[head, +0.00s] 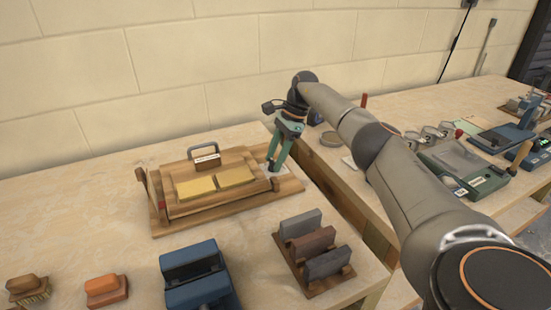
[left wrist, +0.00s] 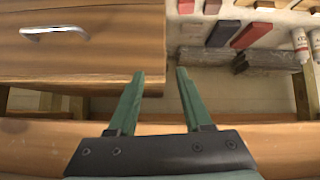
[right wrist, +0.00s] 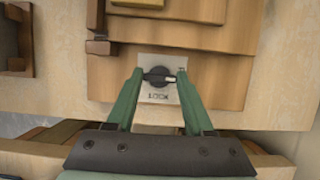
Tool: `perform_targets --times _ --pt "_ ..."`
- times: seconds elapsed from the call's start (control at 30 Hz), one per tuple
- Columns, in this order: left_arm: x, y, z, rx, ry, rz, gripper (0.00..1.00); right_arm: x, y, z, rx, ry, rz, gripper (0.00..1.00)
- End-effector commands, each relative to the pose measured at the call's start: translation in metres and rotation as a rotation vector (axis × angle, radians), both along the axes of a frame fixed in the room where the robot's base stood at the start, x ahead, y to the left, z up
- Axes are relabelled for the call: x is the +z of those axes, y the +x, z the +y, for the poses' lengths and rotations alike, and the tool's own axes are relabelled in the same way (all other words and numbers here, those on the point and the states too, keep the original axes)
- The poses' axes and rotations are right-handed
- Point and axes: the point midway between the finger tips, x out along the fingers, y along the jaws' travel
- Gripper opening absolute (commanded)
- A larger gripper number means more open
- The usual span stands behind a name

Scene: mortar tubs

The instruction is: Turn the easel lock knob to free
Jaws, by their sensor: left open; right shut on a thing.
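The easel (head: 235,199) is a low wooden box with two yellow pads on top, standing on the bench. Its lock knob (right wrist: 158,76) is small, round and black with a pale pointer, on a light plate (right wrist: 160,95) lettered LOCK. The pointer faces right in the right wrist view. My right gripper (head: 274,167) reaches down at the easel's right end; in the right wrist view its green fingers (right wrist: 159,74) are shut on the knob, one on each side. In the head view the fingers hide the knob. My left gripper (left wrist: 160,72) is open and empty.
In the left wrist view a wooden drawer front with a metal handle (left wrist: 55,30) is near the left gripper. A gap separates the right-hand bench.

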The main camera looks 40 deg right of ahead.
Motion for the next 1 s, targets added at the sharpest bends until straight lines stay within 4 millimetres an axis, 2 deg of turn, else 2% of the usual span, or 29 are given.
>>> perform_targets --times 0.47,0.5,0.6,1.0 --pt "-0.0021 -0.0012 -0.0011 -0.003 -0.001 0.005 0.5 0.0003 0.0002 -0.0002 0.017 -0.002 -0.001 0.0" --pt "-0.0023 -0.0014 -0.001 -0.002 0.0 0.006 0.5 0.0003 0.0002 -0.0002 0.016 -0.002 0.0 0.55" --pt "-0.0026 -0.0015 -0.0005 -0.002 0.002 0.007 0.5 0.0002 0.0002 -0.0001 0.016 -0.002 0.0 0.65" --pt "0.0023 -0.001 0.0036 0.004 0.007 0.006 0.5 0.0062 0.0008 0.0018 0.015 -0.002 0.0 0.65"
